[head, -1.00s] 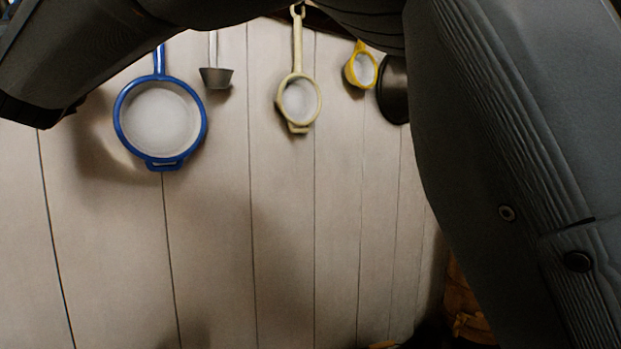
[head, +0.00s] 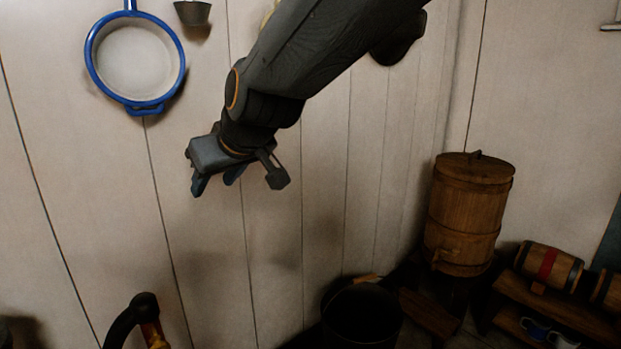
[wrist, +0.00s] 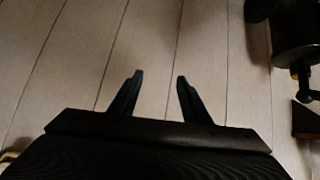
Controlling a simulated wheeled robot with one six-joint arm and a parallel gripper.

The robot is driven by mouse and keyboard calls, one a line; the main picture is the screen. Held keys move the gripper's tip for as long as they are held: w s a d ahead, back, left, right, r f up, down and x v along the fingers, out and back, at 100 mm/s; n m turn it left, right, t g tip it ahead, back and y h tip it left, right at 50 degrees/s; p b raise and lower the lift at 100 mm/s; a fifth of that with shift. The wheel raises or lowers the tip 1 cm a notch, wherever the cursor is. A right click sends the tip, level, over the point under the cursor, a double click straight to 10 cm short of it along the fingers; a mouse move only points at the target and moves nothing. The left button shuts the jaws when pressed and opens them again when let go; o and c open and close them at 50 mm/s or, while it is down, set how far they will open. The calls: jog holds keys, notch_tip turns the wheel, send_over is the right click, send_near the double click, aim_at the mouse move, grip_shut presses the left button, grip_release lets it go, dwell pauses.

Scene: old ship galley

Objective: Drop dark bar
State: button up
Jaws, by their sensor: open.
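My gripper (head: 216,184) hangs in front of the white plank wall, its fingers pointing down. In the wrist view its two fingers (wrist: 159,80) are spread apart, with only wall planks showing between them. The gripper is open and empty. I cannot make out a dark bar in either current view.
A dark bucket (head: 362,318) stands low, right of my gripper. A wooden barrel (head: 468,215) and a small keg (head: 548,266) on a rack are farther right. A blue-rimmed pan (head: 135,62) hangs upper left. A black curved handle (head: 128,318) rises lower left.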

jog(key=s+d+f+m+g+h+b, duration=0.1)
jog(key=s+d+f+m+g+h, duration=0.1)
jog(key=s+d+f, duration=0.6)
jog(key=s+d+f+m+g+h, duration=0.25)
jog(key=s+d+f, duration=0.25)
jog(key=d, duration=0.6)
jog(key=s+d+f+m+g+h+b, duration=0.1)
jog(key=s+d+f+m+g, duration=0.15)
jog(key=s+d+f, duration=0.55)
jog(key=d+r+m+p, duration=0.2)
jog(key=d+r+p, duration=0.7)
jog(key=p, duration=0.6)
jog(key=shift+w+d+r+h, duration=0.3)
jog(key=shift+w+d+h, duration=0.15)
jog(key=shift+d, duration=0.35)
